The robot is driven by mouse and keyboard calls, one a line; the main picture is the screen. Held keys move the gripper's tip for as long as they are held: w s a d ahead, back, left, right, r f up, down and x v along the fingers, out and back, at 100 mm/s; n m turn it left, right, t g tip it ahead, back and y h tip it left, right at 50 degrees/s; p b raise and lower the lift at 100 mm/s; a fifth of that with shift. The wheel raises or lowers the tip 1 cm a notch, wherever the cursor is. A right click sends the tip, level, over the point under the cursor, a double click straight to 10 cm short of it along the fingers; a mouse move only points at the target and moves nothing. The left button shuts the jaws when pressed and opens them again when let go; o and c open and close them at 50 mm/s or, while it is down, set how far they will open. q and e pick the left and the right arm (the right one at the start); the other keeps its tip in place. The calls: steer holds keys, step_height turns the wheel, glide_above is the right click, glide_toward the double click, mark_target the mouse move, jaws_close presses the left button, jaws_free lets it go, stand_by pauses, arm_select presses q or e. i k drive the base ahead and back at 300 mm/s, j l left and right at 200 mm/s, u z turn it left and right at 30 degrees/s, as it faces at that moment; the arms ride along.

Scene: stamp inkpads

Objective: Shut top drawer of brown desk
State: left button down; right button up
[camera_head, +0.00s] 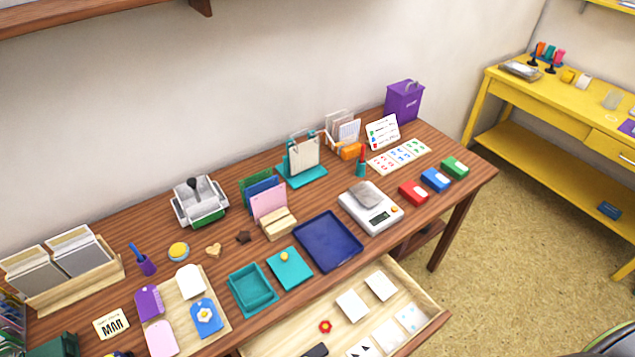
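The brown desk (322,191) stands against the wall with many items on its top. Its top drawer (345,327) is pulled out toward the front, below the desk's front edge. Inside lie white cards, a red flower-shaped piece (325,326) and a dark object (315,350) cut off by the bottom edge. The drawer's front panel (428,333) shows only in part at its right end; a handle is not visible.
A yellow desk (560,95) stands at the right with its own drawer. Open floor (520,260) lies right of the brown desk. A blue tray (328,240) and a teal tray (252,289) sit near the desk's front edge.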

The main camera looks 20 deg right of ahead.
mark_target(398, 327)
steer(key=k+z, duration=0.3)
steer(key=z, duration=0.15)
steer(key=k+l+z, duration=0.1)
steer(key=k+z, duration=0.2)
steer(key=z, duration=0.15)
